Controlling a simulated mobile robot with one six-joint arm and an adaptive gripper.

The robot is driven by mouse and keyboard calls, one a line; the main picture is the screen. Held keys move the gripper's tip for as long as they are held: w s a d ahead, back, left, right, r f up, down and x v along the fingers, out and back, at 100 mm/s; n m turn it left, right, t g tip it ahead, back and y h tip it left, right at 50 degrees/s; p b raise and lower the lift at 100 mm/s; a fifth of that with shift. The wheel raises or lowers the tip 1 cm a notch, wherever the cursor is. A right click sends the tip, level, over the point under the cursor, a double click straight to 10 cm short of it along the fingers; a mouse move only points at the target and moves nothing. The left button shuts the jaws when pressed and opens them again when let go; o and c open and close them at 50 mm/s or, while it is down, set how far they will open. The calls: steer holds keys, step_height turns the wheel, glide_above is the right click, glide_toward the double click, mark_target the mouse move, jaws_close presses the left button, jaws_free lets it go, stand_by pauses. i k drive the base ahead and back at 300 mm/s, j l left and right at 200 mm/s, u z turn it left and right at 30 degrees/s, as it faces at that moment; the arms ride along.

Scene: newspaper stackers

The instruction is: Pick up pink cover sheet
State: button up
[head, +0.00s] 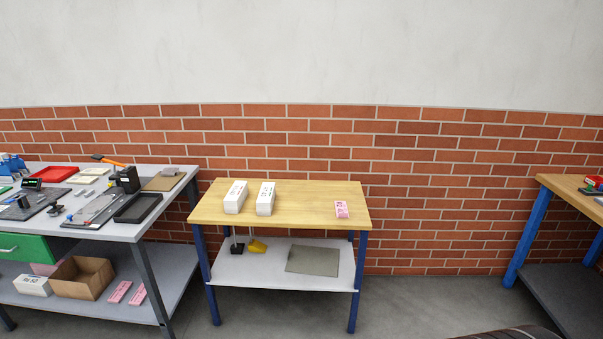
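A small pink sheet or packet with printed marks (342,209) lies on the right part of the wooden table top (305,200). Two more pink printed pieces lie on the lower shelf of the left bench, one at the left (120,292) and one at the right (138,295). I cannot tell which of these is the cover sheet. My gripper is not in view.
Two white boxes, left (236,197) and right (266,199), stand on the wooden table. The grey bench (185,183) at left is crowded with tools and trays. A cardboard box (82,278) sits on its shelf. Another table (545,182) stands at right. Floor between is clear.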

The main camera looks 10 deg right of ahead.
mark_target(341, 209)
steer(key=i, duration=2)
steer(key=i+z, duration=0.2)
steer(key=i, duration=0.2)
steer(key=i+j+z, duration=0.15)
steer(key=i, duration=0.2)
